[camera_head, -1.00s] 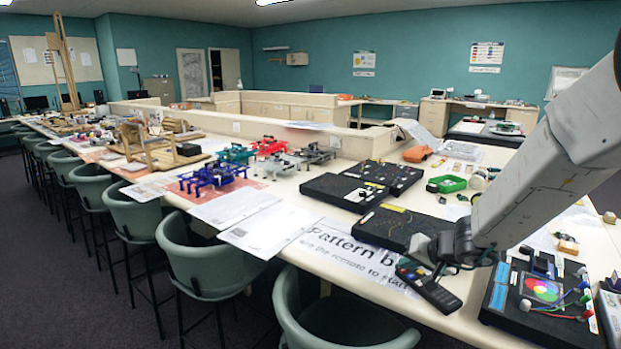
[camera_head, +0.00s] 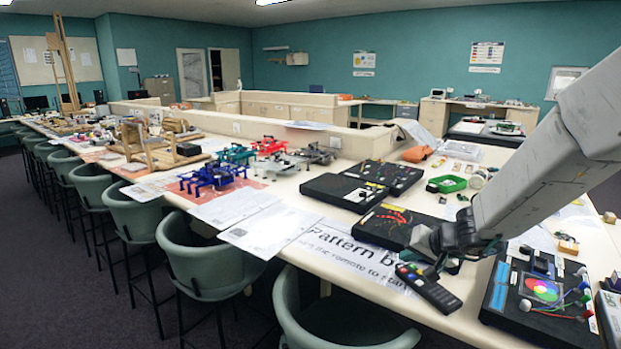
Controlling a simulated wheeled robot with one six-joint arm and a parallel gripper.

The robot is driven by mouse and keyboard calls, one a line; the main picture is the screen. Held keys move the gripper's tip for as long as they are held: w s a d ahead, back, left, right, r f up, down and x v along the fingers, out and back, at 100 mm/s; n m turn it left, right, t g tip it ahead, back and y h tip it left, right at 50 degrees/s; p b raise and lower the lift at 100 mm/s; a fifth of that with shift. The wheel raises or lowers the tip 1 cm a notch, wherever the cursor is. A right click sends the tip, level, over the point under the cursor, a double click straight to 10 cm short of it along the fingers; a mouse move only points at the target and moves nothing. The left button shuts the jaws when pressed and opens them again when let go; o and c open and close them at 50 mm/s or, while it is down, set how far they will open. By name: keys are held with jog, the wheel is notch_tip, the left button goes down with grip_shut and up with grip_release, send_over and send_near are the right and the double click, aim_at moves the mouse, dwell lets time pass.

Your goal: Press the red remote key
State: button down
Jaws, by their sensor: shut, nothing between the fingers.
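The black remote (camera_head: 436,293) lies on the table near its front edge, on the printed "Pattern b..." sheet. Small coloured keys, a red one (camera_head: 411,267) among them, show at its far left end. My dark gripper (camera_head: 434,270) is shut and empty, just right of these keys and over the far side of the remote. Whether it touches the remote is hard to tell. A black box (camera_head: 372,228) behind the remote shows red marks on its top; my gripper hides its right end.
A black board with a colour disc and wired knobs (camera_head: 541,295) stands to the right of the remote. More black boxes (camera_head: 340,190) and a green tray (camera_head: 447,184) lie behind. Green chairs (camera_head: 330,325) line the front edge.

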jog(key=shift+r, duration=2.45)
jog(key=s+a+r+n+g+y, duration=0.1)
jog(key=s+a+g, duration=0.15)
jog(key=s, duration=0.55)
jog(key=s+a+g, duration=0.2)
jog(key=s+g, duration=0.1)
jog(key=s, duration=0.5)
jog(key=s+d+r+n+h, duration=0.1)
jog(key=s+d+r+h, duration=0.1)
jog(key=s, duration=0.8)
jog(key=s+d+r+n+g+h, duration=0.1)
jog(key=s+d+r+h, duration=0.2)
jog(key=s, duration=0.8)
jog(key=shift+d+r+h, duration=0.3)
jog(key=shift+d+r, duration=0.3)
jog(key=shift+d, duration=0.45)
